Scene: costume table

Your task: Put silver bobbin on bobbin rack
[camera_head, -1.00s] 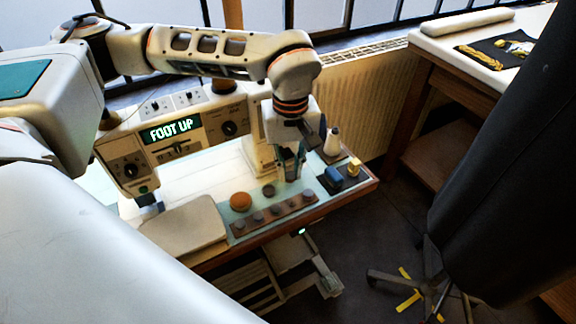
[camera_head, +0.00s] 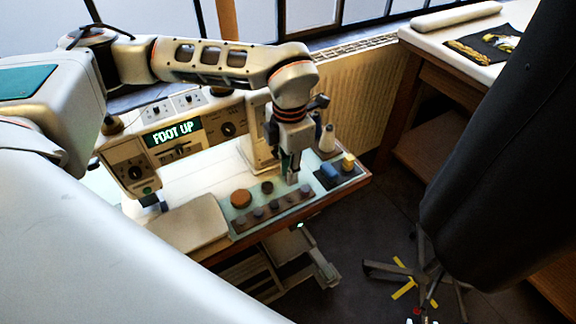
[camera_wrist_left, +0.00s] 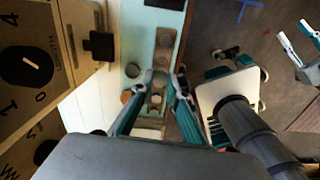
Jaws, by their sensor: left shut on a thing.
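The bobbin rack (camera_head: 266,216) is a brown strip near the table's front edge, with several grey bobbins in a row. It also shows in the left wrist view (camera_wrist_left: 167,18). My left gripper (camera_head: 292,181) points down over the right part of the rack. In the left wrist view, the fingers of my left gripper (camera_wrist_left: 160,84) are closed on a small grey round thing, seemingly the silver bobbin (camera_wrist_left: 160,77). The fingers partly hide it and the rack, and I cannot tell whether it touches the rack.
The sewing machine (camera_head: 195,133) stands behind at left.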

